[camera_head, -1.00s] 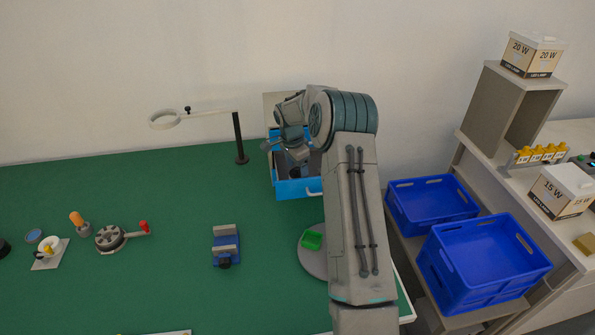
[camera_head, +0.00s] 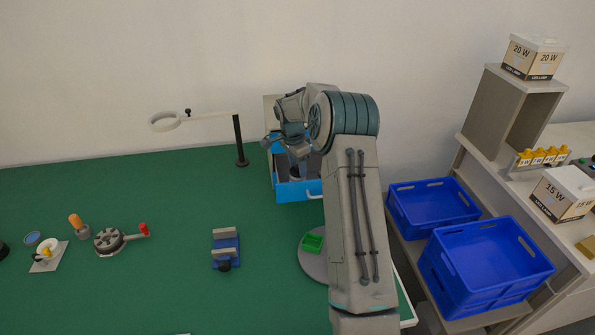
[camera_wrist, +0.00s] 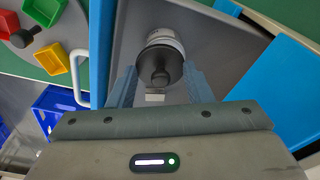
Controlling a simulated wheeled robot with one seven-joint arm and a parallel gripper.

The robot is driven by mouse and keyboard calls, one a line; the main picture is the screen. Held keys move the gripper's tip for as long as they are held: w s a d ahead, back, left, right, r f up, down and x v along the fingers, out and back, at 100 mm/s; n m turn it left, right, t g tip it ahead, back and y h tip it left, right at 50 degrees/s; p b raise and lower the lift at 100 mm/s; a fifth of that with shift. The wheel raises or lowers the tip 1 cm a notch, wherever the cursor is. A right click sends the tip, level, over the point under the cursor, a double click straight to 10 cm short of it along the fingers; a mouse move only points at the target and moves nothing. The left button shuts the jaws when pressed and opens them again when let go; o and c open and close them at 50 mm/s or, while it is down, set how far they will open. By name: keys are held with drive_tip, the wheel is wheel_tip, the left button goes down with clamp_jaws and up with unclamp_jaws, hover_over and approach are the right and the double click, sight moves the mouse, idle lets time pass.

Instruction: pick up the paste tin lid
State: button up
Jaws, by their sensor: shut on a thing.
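The paste tin lid (camera_wrist: 160,68) is a dark round disc with a knob, seen between my two fingers in the wrist view. The pale tin (camera_wrist: 166,37) shows just beyond it, inside the open blue drawer (camera_head: 297,192). I cannot tell whether the lid still touches the tin. My gripper (camera_wrist: 160,82) is shut on the lid, with one finger on each side. In the head view my gripper (camera_head: 297,153) is over the drawer, and my arm hides part of it.
The drawer's blue walls (camera_wrist: 100,45) are close around my gripper. A turntable with green (camera_head: 312,243) and other coloured bins stands in front. A magnifier lamp (camera_head: 240,145) stands to the left. A blue vise (camera_head: 226,250) sits on the green mat, with clear room around it.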

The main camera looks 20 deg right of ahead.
drive_tip(key=shift+w+r+b, duration=0.1)
drive_tip(key=shift+r+b, duration=0.25)
drive_tip(key=shift+r, duration=0.55)
drive_tip(key=s+d+r+b, duration=0.3)
drive_tip(key=s+d+r, duration=0.4)
drive_tip(key=d, duration=0.1)
drive_tip(key=w+a+f+n+p, duration=0.1)
drive_tip(key=w+a+n, duration=0.1)
drive_tip(key=n, duration=0.1)
drive_tip(key=w+a+f+n+p, duration=0.1)
drive_tip(key=w+a+n, duration=0.1)
drive_tip(key=n, duration=0.2)
drive_tip(key=w+a+f+n+t+p, duration=0.1)
drive_tip(key=w+a+n, duration=0.1)
drive_tip(key=a+n, duration=0.1)
drive_tip(key=shift+w+a+f+n+y, duration=0.1)
drive_tip(key=shift+w+f+n+y, duration=0.15)
drive_tip(key=shift+w+n+y, duration=0.2)
drive_tip(key=shift+w+a+f+n, duration=0.15)
drive_tip(key=shift+a+f+n, duration=0.1)
drive_tip(key=shift+n, duration=0.2)
drive_tip(key=shift+f+b, duration=1.9)
drive_tip(key=shift+f, duration=1.25)
drive_tip(key=shift+r, duration=0.1)
clamp_jaws()
